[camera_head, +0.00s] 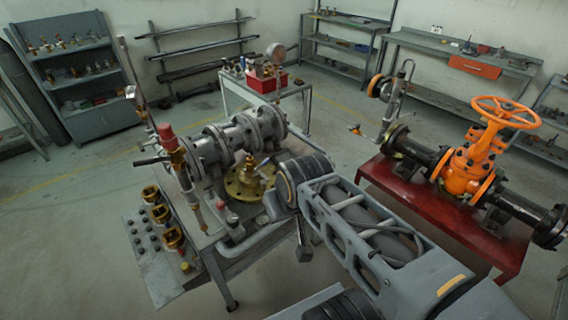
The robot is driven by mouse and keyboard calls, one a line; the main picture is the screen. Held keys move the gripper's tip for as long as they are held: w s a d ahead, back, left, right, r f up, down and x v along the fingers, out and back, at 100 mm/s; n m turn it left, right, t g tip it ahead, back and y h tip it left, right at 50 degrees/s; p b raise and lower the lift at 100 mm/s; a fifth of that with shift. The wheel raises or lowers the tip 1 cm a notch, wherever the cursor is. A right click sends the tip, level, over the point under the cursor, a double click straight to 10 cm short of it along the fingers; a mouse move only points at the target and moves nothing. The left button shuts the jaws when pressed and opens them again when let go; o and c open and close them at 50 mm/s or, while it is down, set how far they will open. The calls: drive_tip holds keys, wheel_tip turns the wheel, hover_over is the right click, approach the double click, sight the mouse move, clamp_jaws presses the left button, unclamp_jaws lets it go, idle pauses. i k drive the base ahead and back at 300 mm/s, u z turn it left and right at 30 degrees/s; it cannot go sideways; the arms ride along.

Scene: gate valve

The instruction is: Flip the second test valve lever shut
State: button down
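A grey flanged valve assembly (235,138) lies on a metal bench at the centre. At its left end stands a brass fitting with a red cap (167,136). A dark lever (153,160) sticks out sideways to the left of this fitting. A slim metal fitting (191,203) slopes down below it, and a small red-tipped part (231,216) is near the bench's front. I cannot tell which part is the second test valve lever. My arm reaches in from the lower right, its end beside a brass flange (245,182). My gripper's fingers cannot be made out.
Brass fittings (161,213) and several dark parts lie on a side tray at the bench's left. An orange handwheel valve (470,165) stands on a red table (440,205) at the right. A cart with a red box (267,82) is behind. Floor at left is clear.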

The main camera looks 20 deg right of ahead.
sight(267, 161)
drive_tip(key=z, duration=0.45)
drive_tip(key=k, duration=1.05)
drive_tip(key=u, duration=0.3)
drive_tip(key=i, duration=0.6)
drive_tip(key=u, duration=0.6)
drive_tip(key=i, duration=0.9)
drive_tip(key=z, duration=0.3)
